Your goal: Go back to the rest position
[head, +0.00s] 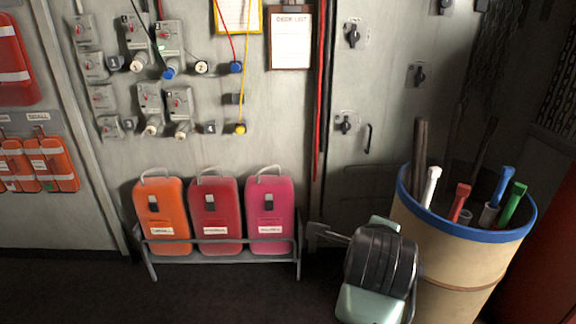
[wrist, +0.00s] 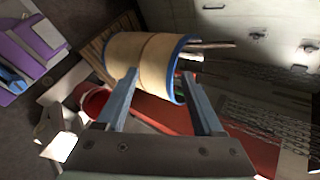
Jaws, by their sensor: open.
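My gripper (wrist: 158,73) is open in the wrist view, its two grey fingers apart with nothing held between them. The tan barrel (wrist: 125,52) with a blue rim shows beyond the fingertips, tilted in that picture; I cannot tell the distance. In the head view, my arm's dark joint and pale green links stand at the lower right, in front of the barrel (head: 445,262). The fingers point left there, near the right end of the canister rack (head: 225,259), and are partly hidden by the arm.
The barrel holds rods with white, red, blue and green ends. Orange, red and pink canisters (head: 270,212) stand in the rack against the grey wall. Switches, cables and a check list (head: 291,42) are on the wall. Dark floor (head: 70,290) at the lower left is clear.

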